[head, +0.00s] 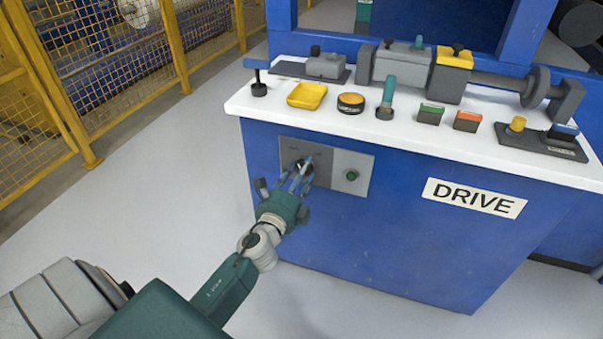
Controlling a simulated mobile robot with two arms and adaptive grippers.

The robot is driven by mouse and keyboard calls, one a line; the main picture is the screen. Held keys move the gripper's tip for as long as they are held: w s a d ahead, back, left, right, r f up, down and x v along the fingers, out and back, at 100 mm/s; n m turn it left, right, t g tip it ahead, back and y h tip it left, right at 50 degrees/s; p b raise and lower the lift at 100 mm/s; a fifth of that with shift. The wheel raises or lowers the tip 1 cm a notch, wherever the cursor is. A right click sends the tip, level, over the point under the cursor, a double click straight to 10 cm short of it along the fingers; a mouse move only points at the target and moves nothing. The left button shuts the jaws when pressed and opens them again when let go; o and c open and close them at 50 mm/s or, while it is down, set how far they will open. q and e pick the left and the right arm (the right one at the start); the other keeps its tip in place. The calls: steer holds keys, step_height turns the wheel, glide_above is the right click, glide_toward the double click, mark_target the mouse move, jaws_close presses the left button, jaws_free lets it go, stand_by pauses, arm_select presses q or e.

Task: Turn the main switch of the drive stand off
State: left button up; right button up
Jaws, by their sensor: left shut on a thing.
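The drive stand (390,235) is a blue cabinet with a white top and a "DRIVE" label on its front. A grey panel (345,163) on its front holds the main switch (306,163), a dark round knob on the left, and a small green button (352,175) on the right. My left gripper (301,173) reaches the panel from the lower left and is shut on the switch knob. Its fingers cover much of the knob, so the knob's exact angle is hard to read. My right gripper is not in view.
On the white top (270,108) stand a yellow tray (307,95), a round tin (351,103), a teal-handled tool (387,95), green and orange blocks and a roller assembly (420,68). A yellow mesh fence (110,60) runs at left. The grey floor between is clear.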

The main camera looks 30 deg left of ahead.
arm_select(q)
steer(key=shift+a+r+n, duration=0.1)
steer(key=shift+a+n, duration=0.05)
steer(key=shift+n, duration=0.45)
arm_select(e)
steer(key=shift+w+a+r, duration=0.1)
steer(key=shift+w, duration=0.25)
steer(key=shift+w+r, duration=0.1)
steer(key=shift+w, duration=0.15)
arm_select(q)
steer(key=o, duration=1.1)
steer(key=shift+o, duration=0.2)
steer(key=v, duration=1.2)
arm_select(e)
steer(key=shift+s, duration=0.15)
